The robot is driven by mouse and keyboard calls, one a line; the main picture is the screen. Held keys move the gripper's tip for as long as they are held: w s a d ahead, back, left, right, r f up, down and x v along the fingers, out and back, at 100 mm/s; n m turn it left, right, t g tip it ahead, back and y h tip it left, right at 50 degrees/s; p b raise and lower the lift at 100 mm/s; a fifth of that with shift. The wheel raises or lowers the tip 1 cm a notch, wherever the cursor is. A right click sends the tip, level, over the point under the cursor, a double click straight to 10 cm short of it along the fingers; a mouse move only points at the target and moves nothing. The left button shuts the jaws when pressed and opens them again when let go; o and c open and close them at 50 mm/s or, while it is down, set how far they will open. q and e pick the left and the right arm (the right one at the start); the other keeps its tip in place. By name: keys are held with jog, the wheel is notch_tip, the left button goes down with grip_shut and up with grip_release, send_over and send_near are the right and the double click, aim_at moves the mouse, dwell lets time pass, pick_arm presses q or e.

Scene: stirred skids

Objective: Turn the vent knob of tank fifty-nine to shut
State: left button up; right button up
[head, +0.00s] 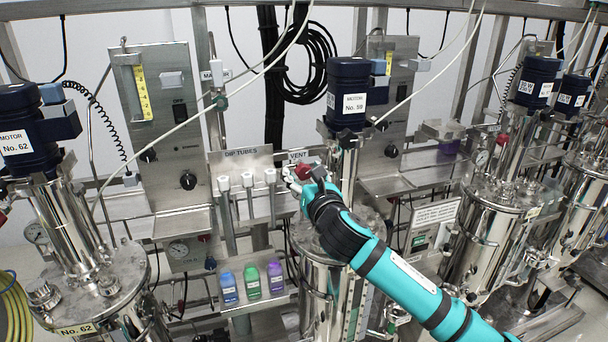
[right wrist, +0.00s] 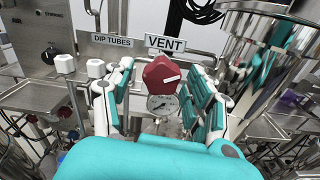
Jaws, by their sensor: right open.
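The red vent knob (head: 303,171) is under the VENT sign (head: 299,156), beside the motor labelled No. 59 (head: 348,92). In the right wrist view the knob (right wrist: 159,78) is near the middle, and its white mark points roughly right. My right gripper (head: 296,180) is at the knob, partly covering it. In the right wrist view its open teal and white fingers (right wrist: 160,92) stand on either side of the knob, with gaps visible. A pressure gauge (right wrist: 162,104) shows below the knob. My left gripper is not in view.
White dip-tube knobs (head: 247,179) stand just left of the vent. Blue, green and purple bottles (head: 252,281) sit on a small shelf below. The steel vessel of tank 59 (head: 315,272) is beneath my right arm. Tank 62 (head: 97,292) stands at the left.

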grip_shut()
dwell(0.3)
